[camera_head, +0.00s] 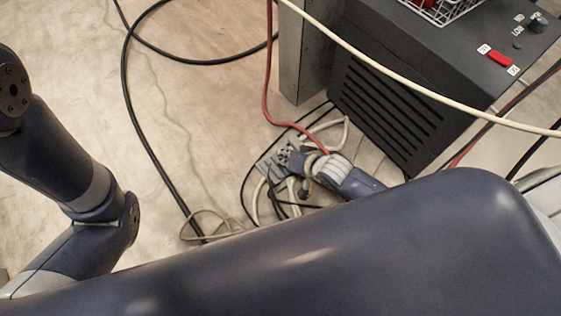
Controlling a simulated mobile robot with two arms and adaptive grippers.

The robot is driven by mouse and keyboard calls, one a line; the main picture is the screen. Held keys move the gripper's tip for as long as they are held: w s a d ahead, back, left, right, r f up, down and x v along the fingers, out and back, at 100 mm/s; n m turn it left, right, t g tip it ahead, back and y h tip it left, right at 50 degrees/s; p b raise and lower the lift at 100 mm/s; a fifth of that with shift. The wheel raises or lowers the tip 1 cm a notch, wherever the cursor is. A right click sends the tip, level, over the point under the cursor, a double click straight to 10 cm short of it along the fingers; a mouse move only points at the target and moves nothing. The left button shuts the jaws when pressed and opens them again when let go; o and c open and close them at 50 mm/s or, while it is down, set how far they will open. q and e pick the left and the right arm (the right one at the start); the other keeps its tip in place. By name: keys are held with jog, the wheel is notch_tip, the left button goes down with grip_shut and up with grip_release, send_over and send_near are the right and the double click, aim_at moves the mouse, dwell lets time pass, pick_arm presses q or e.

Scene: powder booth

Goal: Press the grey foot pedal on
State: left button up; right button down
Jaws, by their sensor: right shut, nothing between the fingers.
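The grey foot pedal (267,168) lies on the floor near the middle of the view, among loops of cable. My right gripper (285,157) is down at the pedal, reaching in from the right, and is shut and empty. It overlaps the pedal's right part in the picture and hides some of it. I cannot tell whether the fingertips touch the pedal or whether its plate is pushed down. My left gripper is out of view; only links of my left arm show at the left.
A dark machine cabinet (385,115) with a vented side and a red switch (500,60) stands at the upper right, beside a grey post (303,60). Black, red and cream cables cross the floor and the view. A white wire basket (440,10) sits on the cabinet.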

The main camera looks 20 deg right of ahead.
jog(key=shift+s+f, duration=0.1)
jog(key=shift+f, duration=0.55)
jog(key=shift+s, duration=0.1)
